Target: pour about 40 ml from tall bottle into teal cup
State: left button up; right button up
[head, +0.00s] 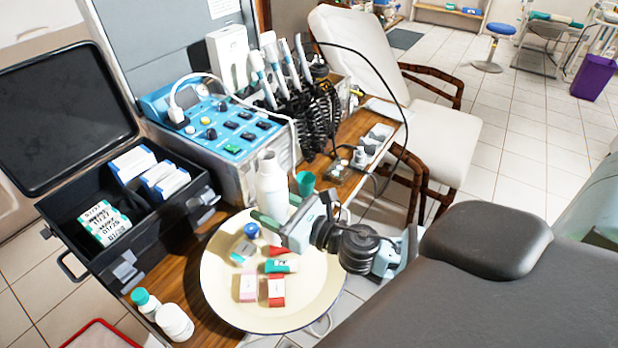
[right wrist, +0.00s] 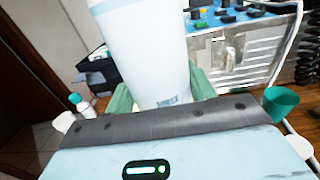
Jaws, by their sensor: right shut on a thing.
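The tall white bottle (head: 270,183) is upright at the far edge of the round tray in the head view. It fills the upper middle of the right wrist view (right wrist: 145,60). My right gripper (head: 277,211) is shut on the bottle, with its green fingers on either side of the lower part. I cannot tell whether the bottle's base touches a surface. The teal cup (head: 305,183) is just right of the bottle, partly hidden behind my gripper. It also shows at the right of the right wrist view (right wrist: 283,102). My left gripper is not in view.
The cream round tray (head: 225,300) holds small boxes, a blue-capped jar (head: 252,230) and a red cone (head: 275,251). Two white bottles (head: 174,322) stand at front left. An open black case (head: 130,240) and a blue-topped dental unit (head: 215,125) border the left and back. A padded chair (head: 490,240) is right.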

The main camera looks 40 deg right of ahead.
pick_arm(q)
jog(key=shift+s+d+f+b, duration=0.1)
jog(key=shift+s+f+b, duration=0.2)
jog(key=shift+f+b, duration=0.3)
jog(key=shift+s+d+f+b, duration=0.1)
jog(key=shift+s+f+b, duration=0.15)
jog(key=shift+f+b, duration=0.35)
pick_arm(e)
jog(key=w+d+f+n+g+y, duration=0.1)
jog(key=w+d+n+y, duration=0.1)
jog(key=w+d, duration=0.7)
jog(key=shift+w+d+f+g+y, duration=0.15)
jog(key=shift+w+f+g+y, duration=0.25)
jog(key=shift+y, duration=0.3)
